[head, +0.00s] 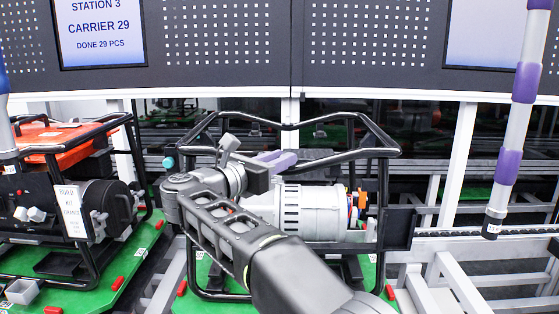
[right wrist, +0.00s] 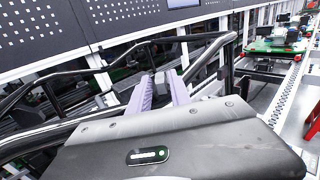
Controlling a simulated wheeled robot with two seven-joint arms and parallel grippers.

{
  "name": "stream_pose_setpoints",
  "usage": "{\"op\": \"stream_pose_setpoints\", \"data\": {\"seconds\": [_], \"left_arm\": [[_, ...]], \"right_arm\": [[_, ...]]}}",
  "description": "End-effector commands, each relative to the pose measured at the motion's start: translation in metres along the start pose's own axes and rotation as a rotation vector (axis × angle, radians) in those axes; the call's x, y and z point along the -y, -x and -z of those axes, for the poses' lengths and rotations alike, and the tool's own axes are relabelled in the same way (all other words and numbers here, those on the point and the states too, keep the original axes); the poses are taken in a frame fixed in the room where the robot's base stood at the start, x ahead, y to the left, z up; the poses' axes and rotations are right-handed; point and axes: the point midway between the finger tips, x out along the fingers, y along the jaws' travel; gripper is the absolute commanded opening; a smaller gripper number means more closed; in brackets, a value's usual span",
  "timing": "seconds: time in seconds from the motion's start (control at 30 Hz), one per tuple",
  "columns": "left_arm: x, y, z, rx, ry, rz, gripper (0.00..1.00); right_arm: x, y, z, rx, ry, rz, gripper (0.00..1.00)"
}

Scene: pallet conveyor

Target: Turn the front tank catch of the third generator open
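The generator in the middle has a black tube frame (head: 290,124) and a pale grey ribbed cylinder (head: 311,210). It stands on a green pallet (head: 212,300). My right arm crosses in front and hides its lower left part. My right gripper (head: 277,160) has lavender fingers and is inside the frame, under the top bar and above the cylinder. In the right wrist view its fingers (right wrist: 160,85) stand apart, with a small dark gap between them near the black tubes (right wrist: 70,75). I cannot make out the front tank catch. My left gripper is not in view.
Another generator with an orange tank (head: 60,138) stands on a green pallet at the left. A grey and purple pole (head: 508,140) hangs at the right. A dark perforated panel (head: 215,45) with screens runs across the top. A conveyor rail (head: 490,230) lies at the right.

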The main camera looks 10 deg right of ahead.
Motion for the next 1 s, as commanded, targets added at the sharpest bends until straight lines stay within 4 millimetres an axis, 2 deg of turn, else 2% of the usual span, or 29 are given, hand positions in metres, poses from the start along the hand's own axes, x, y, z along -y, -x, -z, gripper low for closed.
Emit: {"op": "stream_pose_setpoints", "data": {"seconds": [0.13, 0.67, 1.0], "left_arm": [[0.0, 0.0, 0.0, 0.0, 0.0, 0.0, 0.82], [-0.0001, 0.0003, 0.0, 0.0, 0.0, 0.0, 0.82], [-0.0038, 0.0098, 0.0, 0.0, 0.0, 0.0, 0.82]], "right_arm": [[0.0001, -0.0001, 0.0002, 0.0, 0.0, 0.0, 0.35], [-0.0002, 0.0, 0.0012, -0.002, 0.002, -0.003, 0.35], [0.0028, -0.0009, 0.0001, -0.006, 0.003, -0.079, 0.35]]}}
